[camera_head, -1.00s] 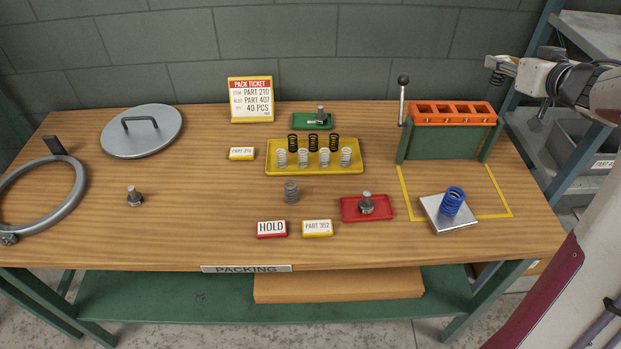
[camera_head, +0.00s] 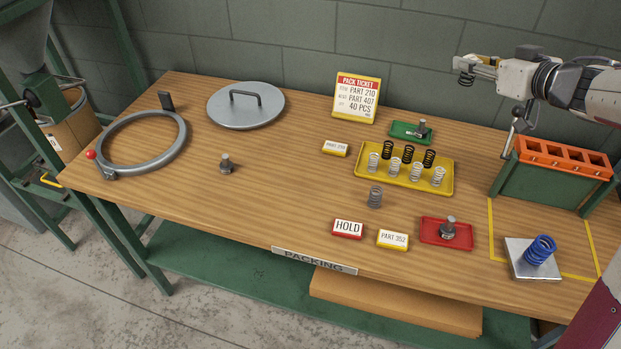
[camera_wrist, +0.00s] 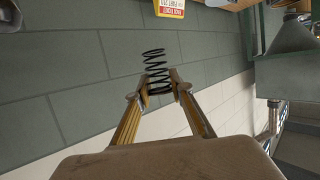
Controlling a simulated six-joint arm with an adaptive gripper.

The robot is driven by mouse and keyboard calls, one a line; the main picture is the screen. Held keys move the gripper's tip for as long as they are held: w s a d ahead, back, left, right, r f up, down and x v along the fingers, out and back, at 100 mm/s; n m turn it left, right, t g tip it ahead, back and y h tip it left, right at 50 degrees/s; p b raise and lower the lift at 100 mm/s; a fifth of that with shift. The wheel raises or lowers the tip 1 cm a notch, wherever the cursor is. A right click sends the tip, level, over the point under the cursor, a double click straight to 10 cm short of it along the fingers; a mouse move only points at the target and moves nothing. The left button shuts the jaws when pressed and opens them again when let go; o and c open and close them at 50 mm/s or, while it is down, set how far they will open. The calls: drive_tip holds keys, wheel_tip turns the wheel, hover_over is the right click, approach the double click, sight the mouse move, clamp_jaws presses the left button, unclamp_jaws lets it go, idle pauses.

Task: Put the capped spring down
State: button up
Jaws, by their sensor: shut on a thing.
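My gripper (camera_head: 463,64) is at the upper right of the head view, raised above the back of the bench. It is shut on a dark coiled spring (camera_head: 466,80), which hangs below the fingertips there. In the wrist view the fingertips (camera_wrist: 155,90) pinch one end of this black spring (camera_wrist: 154,62), and the rest sticks out past them. I cannot make out a cap on it. The spring is clear of the bench and touches nothing but the fingers.
A yellow tray (camera_head: 362,178) holds black and white springs. A green tray (camera_head: 398,135), red tray (camera_head: 428,241), orange-topped rack (camera_head: 507,181) and metal plate (camera_head: 520,268) with a blue spring stand nearby. The bench's left middle has free room.

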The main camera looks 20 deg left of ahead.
drive_tip(key=s+a+n+g+y, duration=0.2)
drive_tip(key=s+a+n+g, duration=0.15)
drive_tip(key=a, duration=0.85)
drive_tip(key=s+a+n+g+y, duration=0.15)
drive_tip(key=s+a, duration=0.35)
drive_tip(key=a, duration=0.7)
drive_tip(key=s+a+n+g+y, duration=0.1)
drive_tip(key=s+a+n+g, duration=0.3)
drive_tip(key=a, duration=0.8)
wheel_tip(320, 180, down, 19)
drive_tip(key=m, duration=0.1)
drive_tip(key=shift+d+r+t, duration=0.2)
drive_tip(key=shift+t, duration=0.1)
drive_tip(key=shift+s, duration=0.1)
drive_tip(key=shift+f, duration=3.1)
drive_tip(key=shift+f, duration=1.85)
drive_tip(key=shift+f, duration=0.2)
